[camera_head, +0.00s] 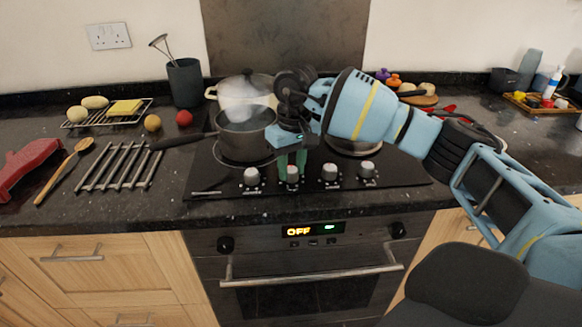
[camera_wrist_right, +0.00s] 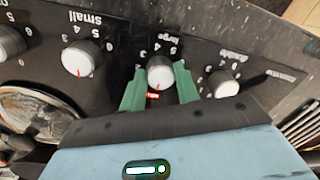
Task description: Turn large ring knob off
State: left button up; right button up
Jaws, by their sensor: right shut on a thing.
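The large ring knob (camera_head: 292,174) is a white and silver knob, second from the left in the row on the black hob. In the right wrist view the knob (camera_wrist_right: 160,72) sits beside the printed word "large". My right gripper (camera_head: 292,160) reaches down over it, and its green fingers (camera_wrist_right: 160,84) stand on either side of it, shut on it. A small red mark shows by the knob in the wrist view. The exact setting is hard to read. My left gripper is not in view.
A dark steaming saucepan (camera_head: 243,138) stands on the hob's left ring, close to my right gripper, with a cream pot (camera_head: 222,92) behind. Other knobs (camera_head: 251,176) flank the large one. A metal rack (camera_head: 120,166) and wooden spoon (camera_head: 60,170) lie left. The oven display (camera_head: 312,229) reads OFF.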

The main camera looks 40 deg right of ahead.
aim_at(293, 169)
jog(key=shift+n, duration=0.6)
jog(key=o, duration=1)
jog(key=shift+c, duration=0.2)
jog(key=shift+d+r, duration=0.2)
jog(key=shift+r, duration=3.7)
